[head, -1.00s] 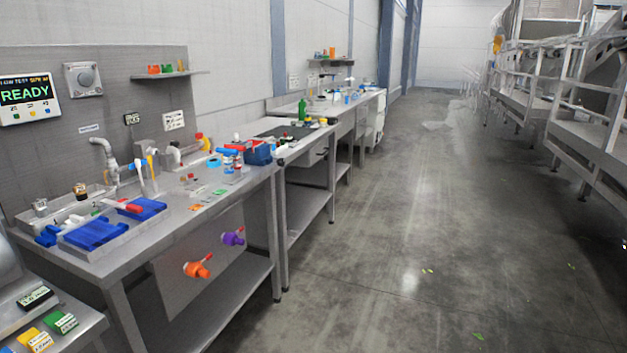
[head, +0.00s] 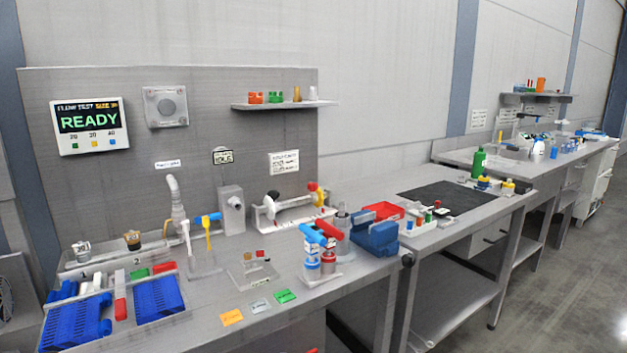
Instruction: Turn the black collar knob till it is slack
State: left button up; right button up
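A grey box with a round fitting (head: 231,209) stands at the back of the bench. Neither of my grippers is in view.
Blue racks (head: 158,297) lie at the bench's left. Blue and red-handled valves (head: 320,252) stand near the front right, with coloured tags (head: 285,296) in front. A display reading READY (head: 90,124) hangs on the back panel. Open floor (head: 560,290) lies at right.

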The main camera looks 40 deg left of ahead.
aim_at(273, 194)
jog(key=i, duration=2)
jog(key=u, duration=3.45)
